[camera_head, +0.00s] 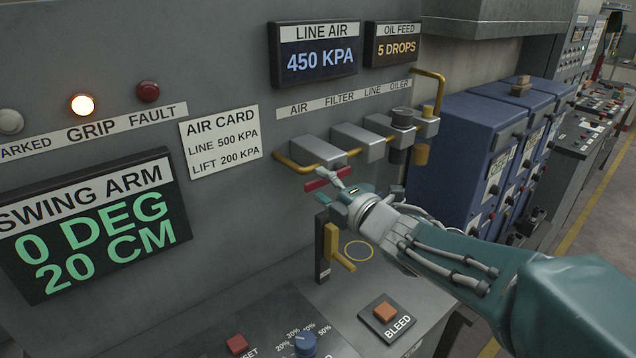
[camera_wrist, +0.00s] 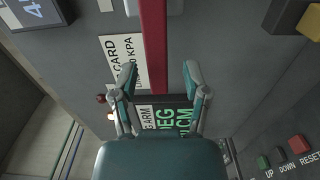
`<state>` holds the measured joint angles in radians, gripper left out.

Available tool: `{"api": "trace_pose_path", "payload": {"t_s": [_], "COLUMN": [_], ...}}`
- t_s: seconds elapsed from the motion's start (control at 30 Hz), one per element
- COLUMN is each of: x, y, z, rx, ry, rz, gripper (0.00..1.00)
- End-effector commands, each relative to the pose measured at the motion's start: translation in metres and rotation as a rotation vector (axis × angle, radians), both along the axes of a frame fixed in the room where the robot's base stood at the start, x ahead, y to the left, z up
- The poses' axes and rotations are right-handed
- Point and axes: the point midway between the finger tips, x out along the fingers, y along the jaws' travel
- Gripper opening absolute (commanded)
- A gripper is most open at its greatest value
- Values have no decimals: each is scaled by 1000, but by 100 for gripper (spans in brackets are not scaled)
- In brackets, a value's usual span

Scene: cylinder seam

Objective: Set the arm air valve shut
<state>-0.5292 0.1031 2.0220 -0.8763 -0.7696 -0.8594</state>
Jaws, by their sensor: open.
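The line air display (camera_head: 318,55) reads 450 KPA.
A yellow handle (camera_head: 335,250) on a dark upright post stands just below my gripper. Grey filter blocks (camera_head: 358,142), an oiler (camera_head: 402,119) and a yellow pipe (camera_head: 440,90) lie to the right. A console with a bleed button (camera_head: 386,312) and blue knob (camera_head: 306,344) is below.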

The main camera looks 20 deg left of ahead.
Motion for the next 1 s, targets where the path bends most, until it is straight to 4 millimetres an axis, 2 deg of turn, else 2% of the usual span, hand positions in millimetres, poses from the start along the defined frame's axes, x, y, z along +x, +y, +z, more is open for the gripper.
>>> {"api": "trace_pose_path", "payload": {"t_s": [0.17, 0.43, 0.47, 0.5, 0.57, 1.0], "x": [6, 7, 7, 7, 7, 7], "y": [13, 15, 15, 15, 14, 14], "z": [0, 0, 0, 0, 0, -3], "rx": [0, 0, 0, 0, 0, -15], "ry": [1, 1, 1, 1, 1, -22], "rz": [0, -1, -1, -1, -1, -1], "gripper": [60, 60, 47, 29, 2, 0]}}
